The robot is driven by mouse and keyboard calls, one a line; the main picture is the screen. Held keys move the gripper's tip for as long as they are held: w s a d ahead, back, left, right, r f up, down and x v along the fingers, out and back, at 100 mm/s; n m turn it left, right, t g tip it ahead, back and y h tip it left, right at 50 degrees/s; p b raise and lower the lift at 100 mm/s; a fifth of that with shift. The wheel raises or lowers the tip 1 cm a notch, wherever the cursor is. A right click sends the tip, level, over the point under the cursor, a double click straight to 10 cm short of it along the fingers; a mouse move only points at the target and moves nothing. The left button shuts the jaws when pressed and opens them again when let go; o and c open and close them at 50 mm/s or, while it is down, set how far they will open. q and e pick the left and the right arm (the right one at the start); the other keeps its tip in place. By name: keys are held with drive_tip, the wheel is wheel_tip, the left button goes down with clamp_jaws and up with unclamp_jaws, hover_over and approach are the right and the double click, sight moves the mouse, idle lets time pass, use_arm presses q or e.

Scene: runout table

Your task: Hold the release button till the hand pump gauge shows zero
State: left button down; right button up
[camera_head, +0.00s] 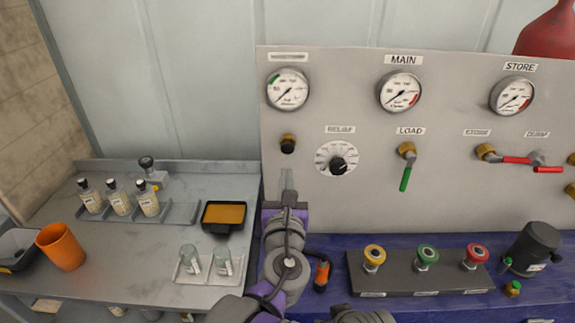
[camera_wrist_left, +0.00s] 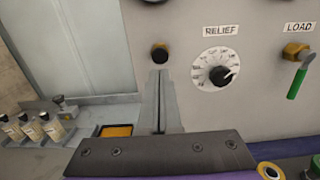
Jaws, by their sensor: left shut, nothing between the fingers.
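A round black button (camera_head: 288,143) in a brass collar sits on the grey panel (camera_head: 360,208), below the leftmost gauge (camera_head: 288,90). That gauge has a green band; its label and exact reading are too small to tell. My left gripper (camera_head: 287,173) points up at the panel, its fingers shut and empty, with the tips just below the button. In the left wrist view the shut fingertips (camera_wrist_left: 158,72) lie just under the button (camera_wrist_left: 160,53); a small gap seems to show, but contact is hard to judge. My right gripper is not in view.
The relief dial (camera_head: 337,160), load valve (camera_head: 406,165) and main gauge (camera_head: 400,92) are to the right. A box with yellow, green and red buttons (camera_head: 420,275) stands below. Bottles (camera_head: 120,198), an orange cup (camera_head: 61,247) and a tray (camera_head: 224,217) are left.

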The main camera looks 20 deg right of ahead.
use_arm(q)
drive_tip(key=v, duration=0.4)
drive_tip(key=shift+s+f, duration=0.1)
idle(0.3)
